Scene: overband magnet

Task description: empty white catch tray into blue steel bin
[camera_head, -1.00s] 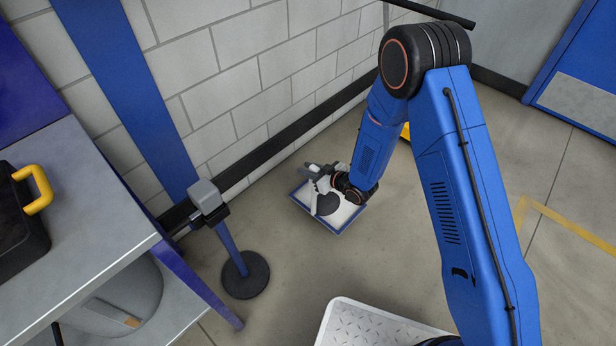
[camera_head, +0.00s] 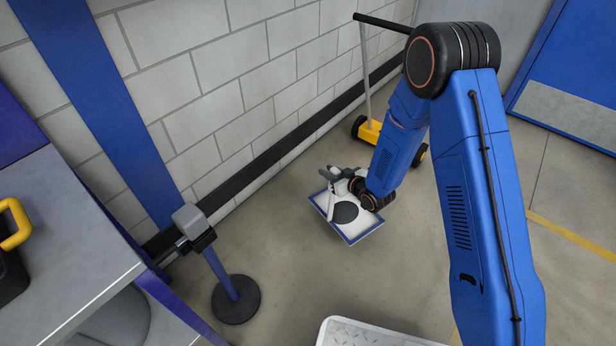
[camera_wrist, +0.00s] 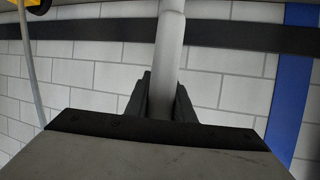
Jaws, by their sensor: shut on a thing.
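The white catch tray (camera_head: 369,230) has a thin blue rim and hangs at the end of my arm, tilted in the picture, over the floor beside the wall. A dark round patch (camera_head: 345,212) shows on its white inside; I cannot tell whether it is a heap or a shadow. My gripper (camera_wrist: 160,97) is shut on a light grey bar (camera_wrist: 166,55), which stands between its black fingers in the wrist view. In the head view, my gripper (camera_head: 335,178) is at the tray's far left side. I cannot make out a blue steel bin for certain.
A yellow wheeled sweeper (camera_head: 369,131) with a long handle stands by the wall behind my arm. A post with a black round foot (camera_head: 236,299) and a grey workbench (camera_head: 75,235) stand at left. A blue panel (camera_head: 580,80) is at upper right. Floor around the tray is clear.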

